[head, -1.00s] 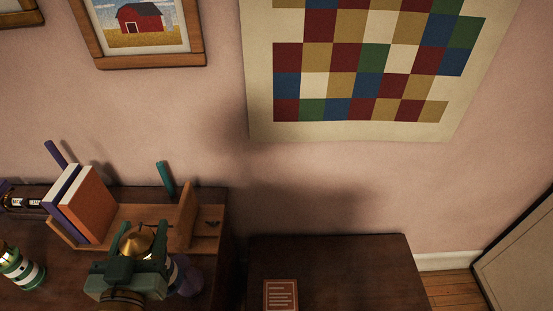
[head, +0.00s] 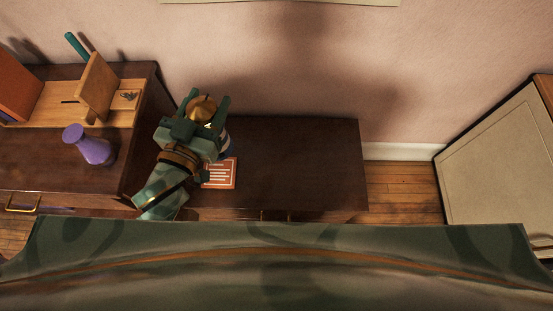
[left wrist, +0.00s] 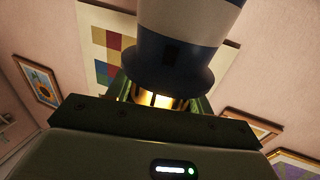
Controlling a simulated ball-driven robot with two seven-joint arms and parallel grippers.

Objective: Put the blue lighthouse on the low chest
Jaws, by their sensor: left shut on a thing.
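My left gripper (head: 205,104) is shut on the blue lighthouse. The lighthouse's gold dome shows between the fingers, and a bit of its blue and white body (head: 227,142) shows beside the wrist in the head view. In the left wrist view the blue and white striped tower (left wrist: 183,45) and its glowing lantern show close up between the fingers. The low chest (head: 300,165) is dark wood; the gripper is over its left end. I cannot tell whether the lighthouse's base touches the top. My right gripper is not in view.
A red card (head: 220,173) lies on the chest's left front, partly behind my wrist. To the left stands a taller dark cabinet (head: 135,165) with a purple vase (head: 90,146) and a wooden book rack (head: 95,85). The chest's middle and right are clear.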

